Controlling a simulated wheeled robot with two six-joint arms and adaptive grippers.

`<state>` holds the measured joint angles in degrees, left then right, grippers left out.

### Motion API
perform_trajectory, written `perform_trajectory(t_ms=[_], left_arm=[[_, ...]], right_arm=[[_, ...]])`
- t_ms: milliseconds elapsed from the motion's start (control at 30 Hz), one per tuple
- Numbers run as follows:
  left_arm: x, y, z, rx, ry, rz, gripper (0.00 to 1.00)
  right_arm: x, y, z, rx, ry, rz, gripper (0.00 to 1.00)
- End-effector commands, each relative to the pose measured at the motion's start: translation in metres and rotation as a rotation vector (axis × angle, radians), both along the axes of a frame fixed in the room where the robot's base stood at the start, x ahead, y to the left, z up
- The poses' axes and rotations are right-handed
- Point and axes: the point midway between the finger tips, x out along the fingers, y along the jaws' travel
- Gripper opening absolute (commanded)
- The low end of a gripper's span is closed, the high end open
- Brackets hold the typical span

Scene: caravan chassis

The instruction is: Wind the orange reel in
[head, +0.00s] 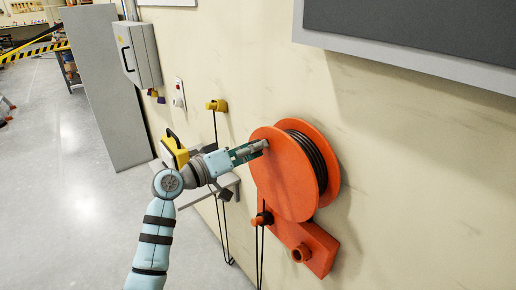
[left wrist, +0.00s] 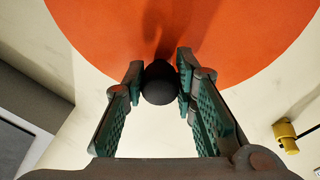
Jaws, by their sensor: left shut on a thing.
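The orange reel (head: 283,185) is mounted on the wall right of centre in the head view, with black cable (head: 310,155) wound between its two discs. Its front disc also fills the top of the left wrist view (left wrist: 250,35). A dark round knob (left wrist: 160,88) stands out from that disc near its edge. My left gripper (head: 258,149) is at the upper left part of the disc. In the left wrist view its fingers (left wrist: 160,75) are shut on the knob from both sides. In the head view the fingers hide the knob. My right gripper is out of view.
An orange bracket (head: 318,252) sits below the reel, with a cable hanging beside it. A yellow wall fitting (head: 216,105) holds another hanging cable. A small shelf with a yellow item (head: 174,152) is behind my left arm. A grey panel (head: 420,50) overhangs at upper right.

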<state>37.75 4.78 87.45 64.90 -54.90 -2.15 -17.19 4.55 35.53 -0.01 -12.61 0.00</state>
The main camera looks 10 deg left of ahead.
Motion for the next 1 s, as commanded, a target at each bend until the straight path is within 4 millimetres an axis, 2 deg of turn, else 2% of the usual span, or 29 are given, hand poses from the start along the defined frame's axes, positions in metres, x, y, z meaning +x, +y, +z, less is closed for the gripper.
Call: perform_trajectory(t_ms=[567, 600, 700, 1000], left_arm=[[0.003, 0.0032, -0.0019, -0.033, 0.032, 0.002, 0.0], [0.003, 0.0032, -0.0019, -0.033, 0.032, 0.002, 0.29], [0.003, 0.0029, -0.002, -0.033, 0.032, 0.001, 0.45], [0.0023, 0.0033, -0.0022, -0.033, 0.033, 0.0, 0.46]], right_arm=[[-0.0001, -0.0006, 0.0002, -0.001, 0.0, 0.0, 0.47], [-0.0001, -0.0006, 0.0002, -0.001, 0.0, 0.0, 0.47], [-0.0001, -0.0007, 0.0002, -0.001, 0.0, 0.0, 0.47], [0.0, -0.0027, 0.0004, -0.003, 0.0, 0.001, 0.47]])
